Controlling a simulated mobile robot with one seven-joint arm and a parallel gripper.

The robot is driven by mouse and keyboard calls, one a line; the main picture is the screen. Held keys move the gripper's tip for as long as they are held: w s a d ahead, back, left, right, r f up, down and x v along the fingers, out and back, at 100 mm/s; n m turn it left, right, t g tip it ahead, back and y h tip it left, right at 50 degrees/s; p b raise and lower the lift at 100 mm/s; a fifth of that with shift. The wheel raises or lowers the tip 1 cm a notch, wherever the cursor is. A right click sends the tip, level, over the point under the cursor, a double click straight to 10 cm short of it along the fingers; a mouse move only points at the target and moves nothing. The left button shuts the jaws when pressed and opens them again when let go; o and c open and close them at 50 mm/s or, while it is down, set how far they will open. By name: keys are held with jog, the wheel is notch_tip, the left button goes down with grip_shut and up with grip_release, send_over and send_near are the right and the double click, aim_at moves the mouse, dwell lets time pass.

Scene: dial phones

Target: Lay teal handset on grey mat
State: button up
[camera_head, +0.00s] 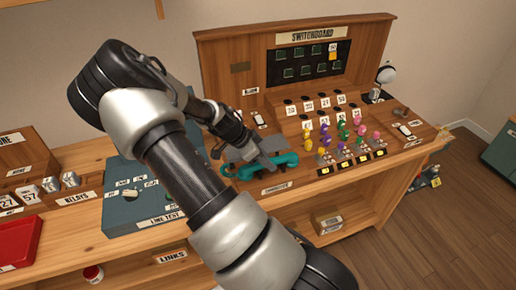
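The teal handset (285,160) lies lengthwise at the front left of the switchboard desk, partly behind my gripper. My gripper (264,163) points down at the middle of the handset, with its fingertips at or against it. I cannot tell whether the fingers are closed on it or whether the handset is lifted. A grey patch that looks like the grey mat (236,154) shows just behind the handset. My arm and the handset hide part of it, so contact between handset and mat is unclear.
The wooden switchboard (222,75) rises behind. Several coloured pegs (325,138) stand close to the right of the handset. A teal line-test panel (122,217) lies to the left. A red tray (18,243) sits at the far left. My arm crosses the middle of the view.

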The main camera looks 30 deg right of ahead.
grip_shut()
jog(key=shift+r+p, duration=2.1)
jog(key=shift+r, duration=1.45)
